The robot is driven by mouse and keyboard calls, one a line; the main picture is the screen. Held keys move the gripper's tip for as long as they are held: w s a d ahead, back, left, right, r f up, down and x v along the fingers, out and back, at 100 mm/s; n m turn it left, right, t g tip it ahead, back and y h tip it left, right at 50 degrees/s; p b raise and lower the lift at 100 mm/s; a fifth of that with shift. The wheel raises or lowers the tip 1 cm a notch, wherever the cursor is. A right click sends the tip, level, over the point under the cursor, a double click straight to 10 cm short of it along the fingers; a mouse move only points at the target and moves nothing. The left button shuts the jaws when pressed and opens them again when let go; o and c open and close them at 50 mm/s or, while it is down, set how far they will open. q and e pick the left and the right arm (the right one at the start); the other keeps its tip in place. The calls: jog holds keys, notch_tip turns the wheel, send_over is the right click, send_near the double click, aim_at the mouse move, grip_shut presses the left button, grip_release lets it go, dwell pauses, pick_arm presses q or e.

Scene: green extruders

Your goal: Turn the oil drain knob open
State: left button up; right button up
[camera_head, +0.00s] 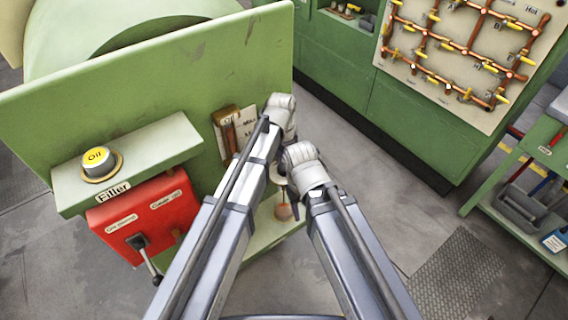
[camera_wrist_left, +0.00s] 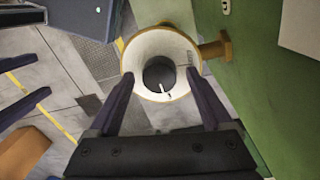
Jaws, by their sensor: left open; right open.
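In the left wrist view a round white cup with a brass rim (camera_wrist_left: 180,49) sits on a short brass stub (camera_wrist_left: 215,49) from the green panel. Its centre is dark, with a small white piece inside. My left gripper (camera_wrist_left: 158,78) is open, one finger on either side of the cup; contact cannot be told. In the head view a reddish-brown round part (camera_head: 284,212) shows below my wrists. I cannot tell which part is the oil drain knob. My left gripper is mostly hidden there behind my arm. My right gripper's wrist (camera_head: 304,166) is beside it, its fingers largely hidden.
A yellow oil cap (camera_head: 97,160) sits on the filler ledge (camera_head: 150,148). A red box with a black lever (camera_head: 140,243) is below. A brass gauge (camera_head: 228,125) is on the green panel (camera_head: 200,75). A pipe board (camera_head: 455,60) and tool cart (camera_head: 525,200) stand right.

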aim_at(283, 165)
pick_arm(q)
jog(key=r+p, duration=0.8)
jog(key=shift+w+a, duration=0.1)
jog(key=shift+w, duration=0.1)
jog(key=shift+f, duration=0.1)
jog(key=shift+s+f, duration=0.1)
dwell(0.5)
